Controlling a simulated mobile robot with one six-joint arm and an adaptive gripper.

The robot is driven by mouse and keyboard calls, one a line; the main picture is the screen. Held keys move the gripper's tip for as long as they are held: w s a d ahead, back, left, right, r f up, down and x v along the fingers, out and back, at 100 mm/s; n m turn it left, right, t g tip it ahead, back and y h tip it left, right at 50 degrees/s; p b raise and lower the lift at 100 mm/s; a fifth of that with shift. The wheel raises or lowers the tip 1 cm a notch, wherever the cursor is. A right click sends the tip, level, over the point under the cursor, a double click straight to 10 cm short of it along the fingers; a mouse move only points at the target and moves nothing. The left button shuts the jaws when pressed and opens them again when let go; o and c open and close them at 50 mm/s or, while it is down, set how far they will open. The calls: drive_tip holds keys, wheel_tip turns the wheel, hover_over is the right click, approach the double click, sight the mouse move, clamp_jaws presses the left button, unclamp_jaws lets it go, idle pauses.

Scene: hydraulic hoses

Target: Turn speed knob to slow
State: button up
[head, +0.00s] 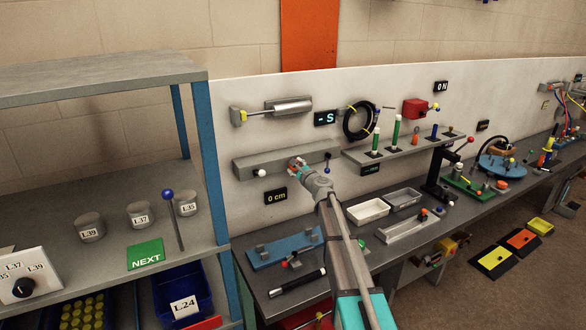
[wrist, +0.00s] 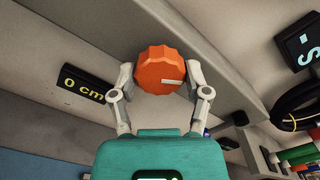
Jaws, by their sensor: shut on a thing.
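The orange faceted speed knob (wrist: 162,68) sits on the underside or face of a grey beam in the wrist view. Its white mark points to the right in that picture. My gripper (wrist: 161,78) is shut on the knob, one finger on each side. In the head view my gripper (head: 298,165) is at the long grey box (head: 262,161) on the white panel, and hides most of the knob. A display (head: 325,118) above reads "-S". I cannot read the knob's scale.
A "0 cm" display (head: 276,196) is just below left of my gripper, also in the wrist view (wrist: 83,84). A black hose coil (head: 360,121) hangs to the upper right. White (head: 368,210) and grey trays stand on the bench below. A shelf (head: 90,85) stands at left.

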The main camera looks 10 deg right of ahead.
drive_tip(key=shift+s+a, duration=0.1)
drive_tip(key=shift+s, duration=0.1)
idle(0.3)
drive_tip(key=o, duration=1.1)
drive_tip(key=shift+o, duration=0.2)
drive_tip(key=shift+w, duration=0.1)
drive_tip(key=shift+m, duration=0.3)
drive_tip(key=v, duration=1.2)
